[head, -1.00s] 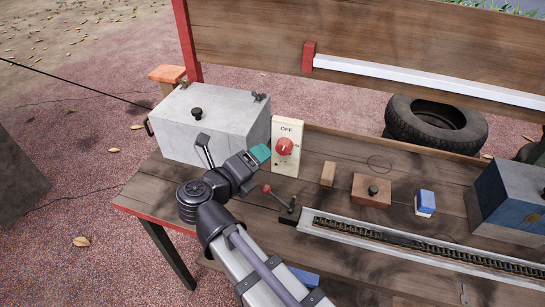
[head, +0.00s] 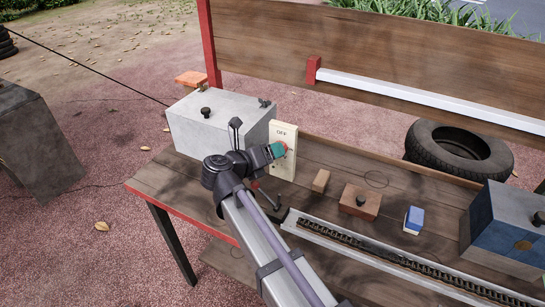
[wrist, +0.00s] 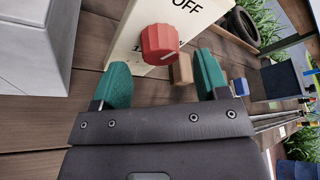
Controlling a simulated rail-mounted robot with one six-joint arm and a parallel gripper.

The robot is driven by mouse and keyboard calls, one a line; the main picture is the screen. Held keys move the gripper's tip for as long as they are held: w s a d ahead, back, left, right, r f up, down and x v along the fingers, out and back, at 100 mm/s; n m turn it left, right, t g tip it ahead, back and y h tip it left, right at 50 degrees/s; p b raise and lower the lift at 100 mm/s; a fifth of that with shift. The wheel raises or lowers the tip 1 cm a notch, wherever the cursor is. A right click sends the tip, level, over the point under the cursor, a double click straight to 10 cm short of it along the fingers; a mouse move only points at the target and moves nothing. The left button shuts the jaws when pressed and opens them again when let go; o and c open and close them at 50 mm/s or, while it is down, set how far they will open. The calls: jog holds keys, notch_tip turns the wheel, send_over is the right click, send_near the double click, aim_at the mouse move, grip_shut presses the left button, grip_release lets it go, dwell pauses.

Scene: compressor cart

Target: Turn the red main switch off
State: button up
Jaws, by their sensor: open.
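The red main switch is a round knob (wrist: 160,44) on an upright cream panel (head: 284,163) marked OFF at its top. In the wrist view the knob shows a pale pointer line on its lower right side. My gripper (wrist: 162,78) is open, its two green fingers apart, with the knob ahead of and between the fingertips. I cannot tell whether the fingers touch it. In the head view my gripper (head: 276,150) is right in front of the panel and hides most of the knob.
A grey metal box (head: 215,125) stands left of the panel. A wooden block (head: 321,181), a brown box with a black knob (head: 360,201), a blue-and-white block (head: 413,220) and a long rail (head: 400,262) lie to the right. A small lever stands near my arm.

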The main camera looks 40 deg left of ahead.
jog(key=shift+x, duration=1)
jog(key=shift+c, duration=0.2)
